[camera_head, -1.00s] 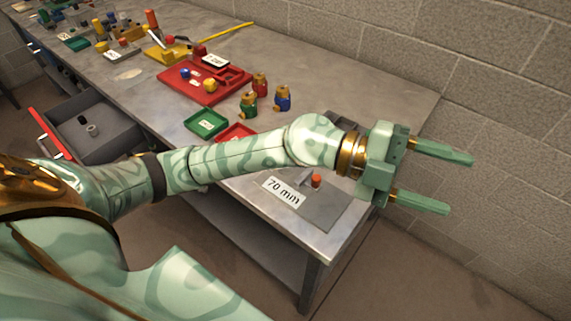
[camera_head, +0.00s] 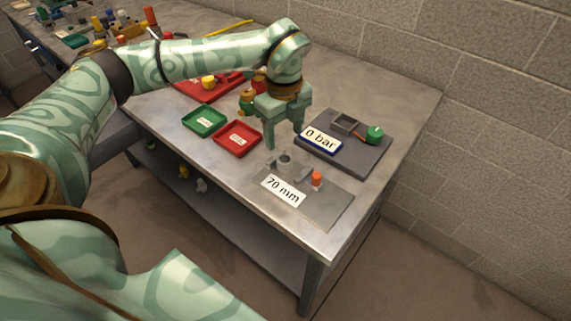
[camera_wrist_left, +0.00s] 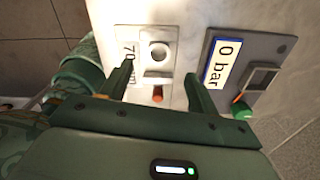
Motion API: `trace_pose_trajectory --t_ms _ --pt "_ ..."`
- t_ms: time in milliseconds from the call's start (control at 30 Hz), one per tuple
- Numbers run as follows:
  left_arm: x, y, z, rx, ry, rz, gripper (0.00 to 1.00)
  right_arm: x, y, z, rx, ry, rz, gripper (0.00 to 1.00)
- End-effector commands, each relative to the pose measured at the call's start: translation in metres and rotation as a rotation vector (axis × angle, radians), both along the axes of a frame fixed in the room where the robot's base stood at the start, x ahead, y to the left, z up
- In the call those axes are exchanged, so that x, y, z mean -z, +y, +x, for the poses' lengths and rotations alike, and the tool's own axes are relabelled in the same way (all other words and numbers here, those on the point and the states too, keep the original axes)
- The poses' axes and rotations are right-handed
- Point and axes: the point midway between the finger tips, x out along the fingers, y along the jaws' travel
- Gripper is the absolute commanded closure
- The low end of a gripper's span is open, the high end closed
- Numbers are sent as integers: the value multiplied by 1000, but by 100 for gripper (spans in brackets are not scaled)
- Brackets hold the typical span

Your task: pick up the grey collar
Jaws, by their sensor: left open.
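A short grey ring-shaped piece, which looks like the grey collar (camera_head: 285,160), sits on the grey holder at the back of the plate marked 70 mm. It also shows as a pale round collar in the left wrist view (camera_wrist_left: 158,51). My left gripper (camera_head: 284,138) is open, pointing down above the collar, with nothing between its fingers. In the left wrist view my left gripper's fingers (camera_wrist_left: 158,76) are apart, with the collar just beyond the tips and between their lines. Contact does not show. My right gripper is not in view.
The 70 mm plate (camera_head: 328,205) carries an orange-red knob (camera_head: 317,178). Right of it lies a dark panel (camera_head: 365,160) with a 0 bar sign (camera_head: 321,139) and a green knob (camera_head: 374,133). Red (camera_head: 238,139) and green (camera_head: 204,121) trays lie left. The table's front corner is bare.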

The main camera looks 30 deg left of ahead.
Motion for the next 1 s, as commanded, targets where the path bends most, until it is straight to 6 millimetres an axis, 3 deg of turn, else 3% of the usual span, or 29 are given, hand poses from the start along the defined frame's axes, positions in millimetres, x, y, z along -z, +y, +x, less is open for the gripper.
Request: trace_pose_trajectory --t_ms 100,367,600,867,1000 --pt "24 0 0 1 3 -1 39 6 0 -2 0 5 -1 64" --pt "42 -1 -1 2 2 -2 39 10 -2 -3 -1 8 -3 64" --pt "81 -1 -2 3 3 -1 39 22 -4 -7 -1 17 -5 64" --pt "85 -1 -2 3 0 -2 39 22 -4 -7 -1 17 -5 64" --pt "85 -1 -2 3 0 -2 75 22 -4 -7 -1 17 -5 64"
